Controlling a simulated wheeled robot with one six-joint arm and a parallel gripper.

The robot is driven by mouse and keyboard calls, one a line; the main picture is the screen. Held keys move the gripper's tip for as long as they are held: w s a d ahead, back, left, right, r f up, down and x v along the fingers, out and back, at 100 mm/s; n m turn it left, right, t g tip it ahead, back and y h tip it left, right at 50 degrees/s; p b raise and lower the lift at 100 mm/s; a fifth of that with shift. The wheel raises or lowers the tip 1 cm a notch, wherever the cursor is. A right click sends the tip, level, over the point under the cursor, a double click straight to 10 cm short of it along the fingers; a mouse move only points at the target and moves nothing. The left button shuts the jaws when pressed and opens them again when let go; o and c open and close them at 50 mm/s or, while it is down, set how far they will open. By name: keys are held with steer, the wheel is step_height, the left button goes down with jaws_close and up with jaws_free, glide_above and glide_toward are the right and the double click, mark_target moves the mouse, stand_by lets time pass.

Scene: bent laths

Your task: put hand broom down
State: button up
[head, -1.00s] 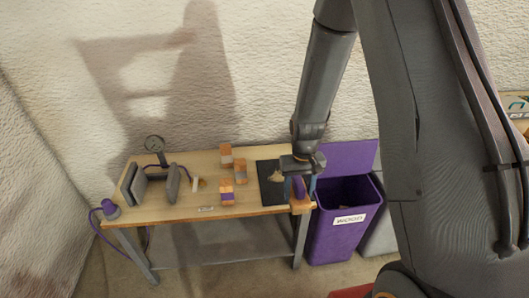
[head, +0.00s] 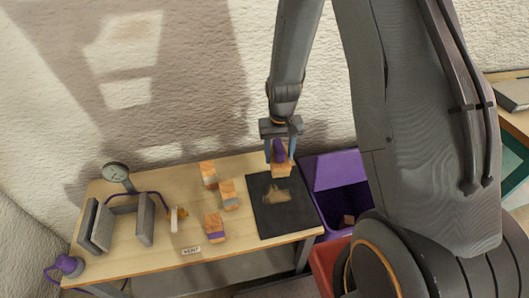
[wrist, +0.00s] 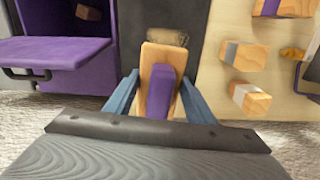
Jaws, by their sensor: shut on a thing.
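The hand broom (head: 280,168) has a purple handle and a pale wooden body. My gripper (head: 280,148) is shut on it, with a blue finger on each side of the handle. It is upright over the back right part of the dark mat (head: 262,218); I cannot tell whether it touches the mat or the table. In the wrist view the broom (wrist: 160,80) is between the fingers of my gripper (wrist: 160,100) and hides part of the mat (wrist: 133,35). A tan heap (head: 277,194) lies on the mat.
Wooden blocks with grey or purple bands (head: 229,194) stand left of the mat. A clamp-like fixture (head: 145,219) and a gauge (head: 117,172) are at the table's left. A purple bin (head: 333,172) with its lid up stands right of the table.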

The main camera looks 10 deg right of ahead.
steer(key=w+f+m, duration=0.3)
steer(key=w+m, duration=1.1)
steer(key=m, duration=0.3)
steer(key=shift+w+a+f+p, duration=0.15)
steer(key=shift+f+p, duration=0.35)
steer(key=shift+f, duration=1.8)
steer(key=shift+w+a+f+p, duration=0.15)
steer(key=shift+f+p, duration=0.35)
steer(key=shift+f, duration=1.75)
steer(key=shift+f, duration=0.2)
steer(key=o, duration=1.4)
steer(key=shift+s, duration=0.1)
steer(key=shift+r, duration=0.15)
